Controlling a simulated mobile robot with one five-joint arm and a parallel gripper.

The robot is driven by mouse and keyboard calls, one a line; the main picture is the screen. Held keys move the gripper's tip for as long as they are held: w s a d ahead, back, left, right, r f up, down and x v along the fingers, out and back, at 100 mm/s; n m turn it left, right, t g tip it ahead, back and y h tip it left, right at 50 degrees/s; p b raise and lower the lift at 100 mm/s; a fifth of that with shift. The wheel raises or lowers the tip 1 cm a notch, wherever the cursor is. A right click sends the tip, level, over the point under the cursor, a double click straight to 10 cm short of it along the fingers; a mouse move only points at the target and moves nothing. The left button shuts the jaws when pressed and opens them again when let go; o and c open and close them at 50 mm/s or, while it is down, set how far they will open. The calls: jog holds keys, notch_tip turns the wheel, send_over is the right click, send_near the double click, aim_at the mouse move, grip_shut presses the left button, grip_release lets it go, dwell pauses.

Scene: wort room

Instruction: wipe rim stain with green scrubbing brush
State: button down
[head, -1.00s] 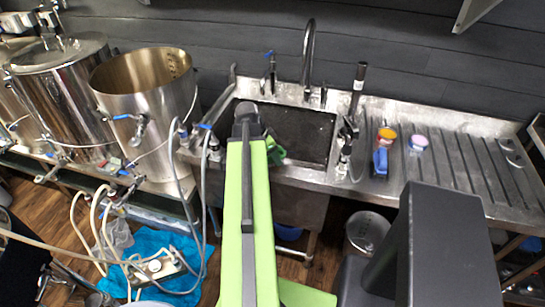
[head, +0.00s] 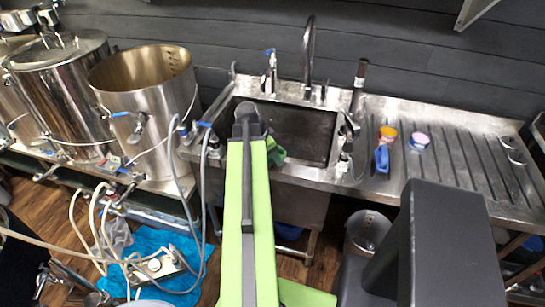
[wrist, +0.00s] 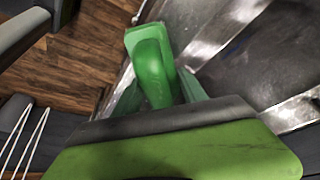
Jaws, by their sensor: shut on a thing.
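My gripper (wrist: 160,90) is shut on a green scrubbing brush (wrist: 152,70) in the wrist view. The brush's rounded handle faces the camera, and its bristles are hidden. It is over or beside the metal sink rim (wrist: 208,35); I cannot tell whether it touches. In the head view, my green arm covers most of the gripper, and a small green part (head: 275,152) shows at its right, over the front left of the sink basin (head: 302,132). I cannot make out a distinct stain on the rim.
A tall faucet (head: 308,50) and a black-handled sprayer (head: 358,82) stand around the sink. A blue-handled brush (head: 381,158) and two small round containers sit on the ribbed drainboard (head: 455,150). Steel kettles (head: 143,105) with hoses stand at left.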

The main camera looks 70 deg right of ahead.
jog(key=shift+f+b, duration=0.3)
jog(key=shift+f, duration=0.1)
jog(key=shift+s+d+r, duration=0.1)
jog(key=shift+s+r, duration=0.05)
jog(key=shift+s, duration=1.85)
jog(key=shift+f, duration=0.2)
jog(key=shift+w+r, duration=0.15)
jog(key=shift+w, duration=1.9)
jog(key=shift+r, duration=0.1)
notch_tip(320, 180, up, 6)
jog(key=p, duration=0.6)
